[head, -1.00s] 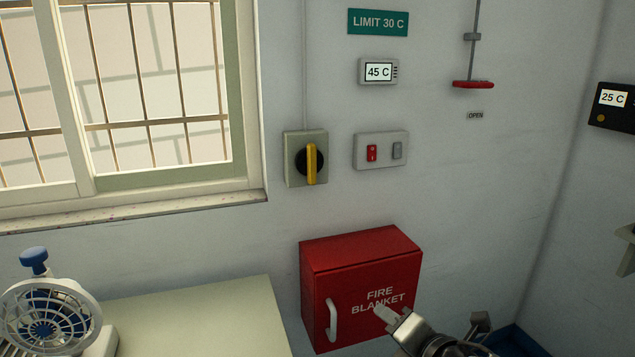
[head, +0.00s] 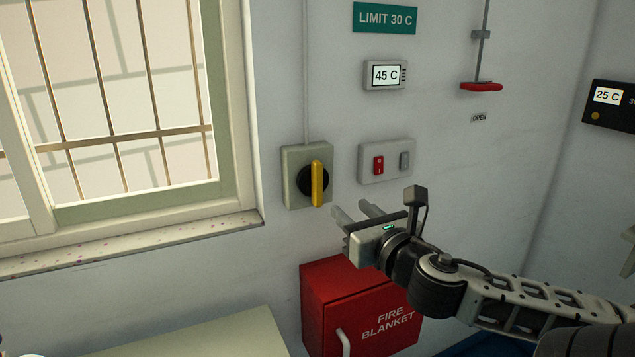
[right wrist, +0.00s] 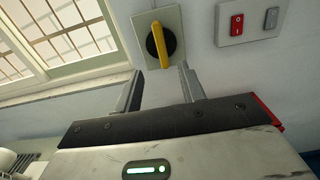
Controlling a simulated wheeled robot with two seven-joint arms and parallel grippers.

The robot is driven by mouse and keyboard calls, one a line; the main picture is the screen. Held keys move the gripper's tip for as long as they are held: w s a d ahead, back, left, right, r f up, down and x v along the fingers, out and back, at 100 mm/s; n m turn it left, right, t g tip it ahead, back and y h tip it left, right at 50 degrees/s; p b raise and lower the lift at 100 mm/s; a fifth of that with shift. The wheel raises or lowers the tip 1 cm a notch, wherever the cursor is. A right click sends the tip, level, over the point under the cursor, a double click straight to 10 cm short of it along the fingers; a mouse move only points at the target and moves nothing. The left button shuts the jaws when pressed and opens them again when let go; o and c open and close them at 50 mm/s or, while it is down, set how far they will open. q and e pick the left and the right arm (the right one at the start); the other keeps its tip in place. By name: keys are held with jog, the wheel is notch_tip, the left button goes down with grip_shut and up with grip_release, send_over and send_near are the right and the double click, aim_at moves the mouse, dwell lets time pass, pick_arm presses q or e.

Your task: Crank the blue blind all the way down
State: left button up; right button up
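No blue blind shows in these frames. A grey box with a yellow rotary handle (head: 317,183) is mounted on the wall right of the window, the handle upright. It also shows in the right wrist view (right wrist: 160,45), just beyond the fingertips. My right gripper (head: 352,210) is raised in front of the wall, just right of and below the handle. Its two fingers are apart with nothing between them, as the right wrist view (right wrist: 160,72) shows. The fingers do not appear to touch the handle. My left gripper is not in view.
A barred window (head: 120,110) is at left. A switch plate (head: 386,161), a 45 C display (head: 386,75) and a LIMIT 30 C sign (head: 385,18) are right of the handle. A red lever (head: 481,86) hangs above an OPEN label. A fire blanket box (head: 335,300) is below my gripper.

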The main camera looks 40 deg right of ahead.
aim_at(320, 182)
jog(key=x, duration=1.1)
jog(key=shift+d, duration=0.1)
jog(key=shift+x, duration=1.05)
jog(key=shift+f, duration=0.1)
grip_shut()
